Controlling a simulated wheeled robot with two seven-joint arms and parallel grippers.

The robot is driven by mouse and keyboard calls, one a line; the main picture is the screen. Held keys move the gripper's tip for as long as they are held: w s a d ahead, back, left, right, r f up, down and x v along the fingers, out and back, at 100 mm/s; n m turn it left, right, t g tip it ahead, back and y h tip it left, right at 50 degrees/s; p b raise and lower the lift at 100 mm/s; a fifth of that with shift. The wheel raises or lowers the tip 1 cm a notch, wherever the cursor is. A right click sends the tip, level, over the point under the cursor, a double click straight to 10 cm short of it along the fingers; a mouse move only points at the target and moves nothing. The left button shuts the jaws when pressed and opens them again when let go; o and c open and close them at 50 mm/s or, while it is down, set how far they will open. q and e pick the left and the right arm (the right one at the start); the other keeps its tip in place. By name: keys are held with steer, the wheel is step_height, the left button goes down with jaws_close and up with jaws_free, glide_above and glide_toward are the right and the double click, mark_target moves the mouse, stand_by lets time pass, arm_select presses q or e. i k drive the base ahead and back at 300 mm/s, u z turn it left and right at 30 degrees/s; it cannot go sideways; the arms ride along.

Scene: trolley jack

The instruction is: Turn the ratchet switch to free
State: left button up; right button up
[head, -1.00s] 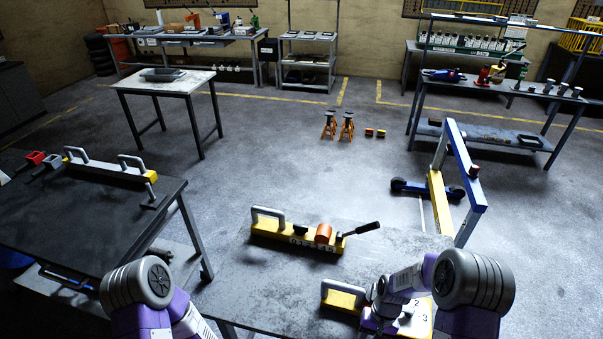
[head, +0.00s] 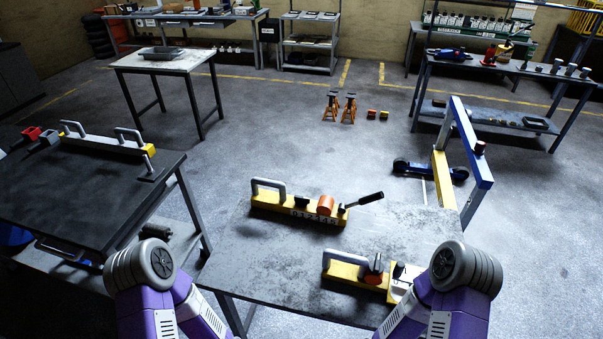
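A yellow unit (head: 275,204) with a grey handle, an orange drum (head: 325,205) and a black-gripped lever (head: 363,201) sits on the middle table. The lever slants up to the right. A second yellow unit (head: 345,270) lies nearer, with a grey handle, a red-orange knob (head: 374,270) and a pale block (head: 400,287) bearing a small black switch-like piece (head: 398,270). I cannot tell which part is the ratchet switch or read its setting. Part of the near unit is hidden by my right arm. Neither gripper shows; only my arm links are in view.
The middle table (head: 240,262) has bare room left of the near unit. A dark table (head: 70,195) at left holds a long yellow-based bar with grey handles (head: 105,143). A blue and yellow frame (head: 467,150) stands behind the middle table, with open floor beyond.

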mark_target(300, 202)
steer(key=u, duration=1.9)
steer(key=k, duration=0.6)
steer(key=z, duration=1.1)
